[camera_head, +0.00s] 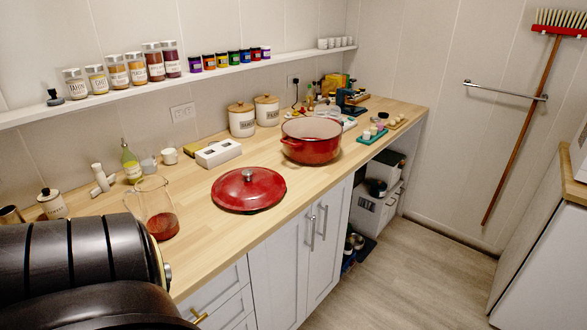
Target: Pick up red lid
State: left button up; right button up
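The red lid (240,194) lies flat on the wooden counter, with a silver knob on top. It is near the counter's front edge, and its top surface is unobstructed. A red pot (313,152) with a pale inside stands open just behind and to the right of the lid. The lid and pot look slightly apart. Neither of my grippers is in view. A large dark rounded form fills the lower left corner; I cannot tell for sure whether it is part of my arm.
A glass jug (155,207) with red liquid stands left of the lid. A white box (218,153) and two white canisters (242,120) stand behind it. A teal tray (372,135) is right of the pot. A shelf (190,76) with spice jars runs along the wall. Bare counter surrounds the lid.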

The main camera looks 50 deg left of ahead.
aim_at(248, 188)
jog(key=z, duration=0.05)
jog(key=i, duration=0.95)
jog(key=u, duration=0.85)
jog(key=i, duration=1.4)
jog(key=u, duration=1.25)
